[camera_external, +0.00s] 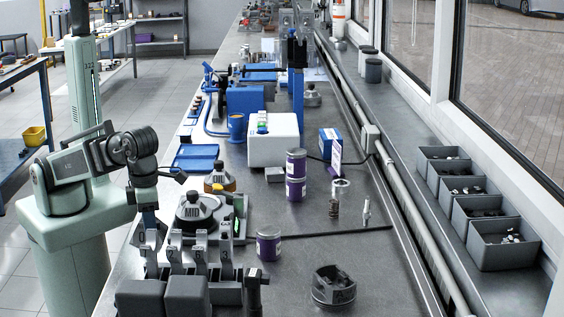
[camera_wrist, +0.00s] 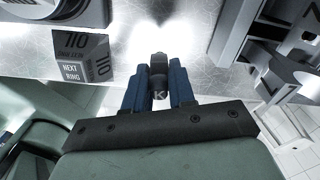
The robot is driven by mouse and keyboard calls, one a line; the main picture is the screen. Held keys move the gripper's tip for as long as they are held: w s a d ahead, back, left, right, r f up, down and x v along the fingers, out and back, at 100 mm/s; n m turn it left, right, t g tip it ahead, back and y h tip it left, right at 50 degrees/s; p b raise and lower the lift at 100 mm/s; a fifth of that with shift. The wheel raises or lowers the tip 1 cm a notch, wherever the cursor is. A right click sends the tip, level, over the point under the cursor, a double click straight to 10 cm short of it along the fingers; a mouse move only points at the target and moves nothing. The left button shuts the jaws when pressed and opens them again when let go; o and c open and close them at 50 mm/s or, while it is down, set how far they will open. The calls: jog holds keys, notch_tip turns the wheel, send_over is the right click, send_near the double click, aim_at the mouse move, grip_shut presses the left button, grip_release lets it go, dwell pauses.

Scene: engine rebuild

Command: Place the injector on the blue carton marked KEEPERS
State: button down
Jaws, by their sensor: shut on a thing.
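My gripper (camera_wrist: 160,82) is shut on a small dark part (camera_wrist: 159,62) with a letter K on its end, seen between the blue fingers in the wrist view. I cannot tell for sure that this part is the injector. In the external view my gripper (camera_external: 149,222) points down at the left edge of the bench, close beside a rack of grey upright pieces; the held part is not clear there. A blue carton (camera_external: 326,138) stands mid-bench behind a white and purple card. Its marking is too small to read, so I cannot confirm that it says KEEPERS.
Grey upright pieces (camera_external: 200,250) crowd near my gripper. A block marked NEXT RING (camera_wrist: 82,56) is at left in the wrist view. Purple cans (camera_external: 295,175), a white box (camera_external: 273,142) and a slim metal part (camera_external: 366,212) stand on the bench. The right front is mostly clear.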

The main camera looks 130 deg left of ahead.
jog(key=w+a+r+n, duration=0.2)
jog(key=w+a, duration=0.1)
jog(key=a, duration=0.8)
jog(key=w+a+r+n, duration=0.2)
jog(key=w+a+n, duration=0.1)
jog(key=a, duration=0.7)
jog(key=w+a+r+n, duration=0.2)
jog(key=w+a, duration=0.2)
jog(key=a, duration=0.7)
notch_tip(320, 180, up, 6)
jog(key=n, duration=0.9)
send_over(331, 134)
jog(key=shift+w+d+f, duration=0.1)
jog(key=shift+f, duration=2.1)
jog(key=shift+w+d+f, duration=0.1)
jog(key=shift+f, duration=2.05)
jog(key=shift+f, duration=0.15)
